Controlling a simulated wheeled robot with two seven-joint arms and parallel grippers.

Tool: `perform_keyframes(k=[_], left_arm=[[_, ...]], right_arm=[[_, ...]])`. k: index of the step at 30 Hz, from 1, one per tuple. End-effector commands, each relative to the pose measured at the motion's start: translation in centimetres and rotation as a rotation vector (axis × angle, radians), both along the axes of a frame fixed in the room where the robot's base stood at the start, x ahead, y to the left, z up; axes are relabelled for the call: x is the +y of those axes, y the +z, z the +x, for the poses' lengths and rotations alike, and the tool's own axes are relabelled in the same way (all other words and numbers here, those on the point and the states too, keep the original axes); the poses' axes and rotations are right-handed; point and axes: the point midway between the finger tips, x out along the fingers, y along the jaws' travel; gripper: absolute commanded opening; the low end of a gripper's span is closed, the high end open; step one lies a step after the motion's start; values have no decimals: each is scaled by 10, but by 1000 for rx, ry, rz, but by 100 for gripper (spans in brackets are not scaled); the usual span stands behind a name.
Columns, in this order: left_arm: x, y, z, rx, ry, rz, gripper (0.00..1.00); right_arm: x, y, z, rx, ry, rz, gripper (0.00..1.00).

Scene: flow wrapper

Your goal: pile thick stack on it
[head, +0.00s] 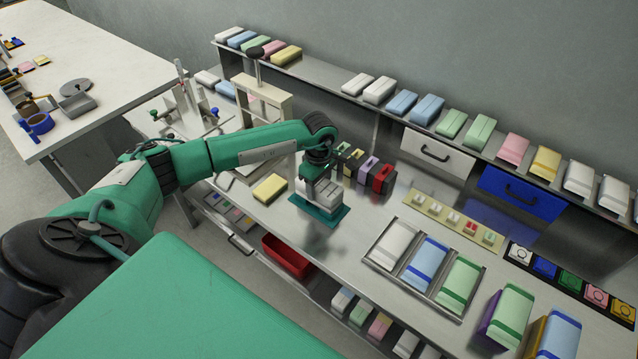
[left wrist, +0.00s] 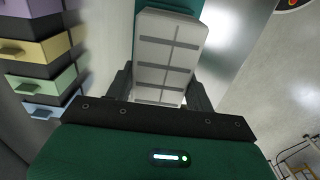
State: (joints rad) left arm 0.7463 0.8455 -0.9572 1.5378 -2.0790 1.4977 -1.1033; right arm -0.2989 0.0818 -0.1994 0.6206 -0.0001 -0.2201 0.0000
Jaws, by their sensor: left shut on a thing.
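My left gripper (head: 318,180) is shut on a white stack with grey bands (head: 325,196). The stack sits over a teal mat (head: 304,206) on the steel bench; I cannot tell whether it touches the mat. In the left wrist view the stack (left wrist: 170,52) lies between the two dark fingers of the gripper (left wrist: 160,92), and part of the teal mat (left wrist: 180,5) shows beyond it. The stack's lower side is hidden. My right gripper is not in view.
A yellow block (head: 269,187) lies left of the mat, and small coloured boxes (head: 368,168) stand behind it. A metal tray (head: 372,266) holding white, blue and green stacks is to the right. A shelf (head: 335,92) with stacks runs along the back. Bench in front of the mat is clear.

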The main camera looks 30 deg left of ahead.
Motion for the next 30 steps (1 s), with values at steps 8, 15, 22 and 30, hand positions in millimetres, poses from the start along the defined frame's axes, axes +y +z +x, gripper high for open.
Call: perform_keyframes(k=[8,15,22,30], left_arm=[[0,0,0,-1,0,0,32],[0,0,0,-1,0,0,32],[0,-2,0,-1,1,0,32],[0,-3,0,-1,1,0,58]], right_arm=[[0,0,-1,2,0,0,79],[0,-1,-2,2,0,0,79],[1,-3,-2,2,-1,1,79],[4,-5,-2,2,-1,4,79]])
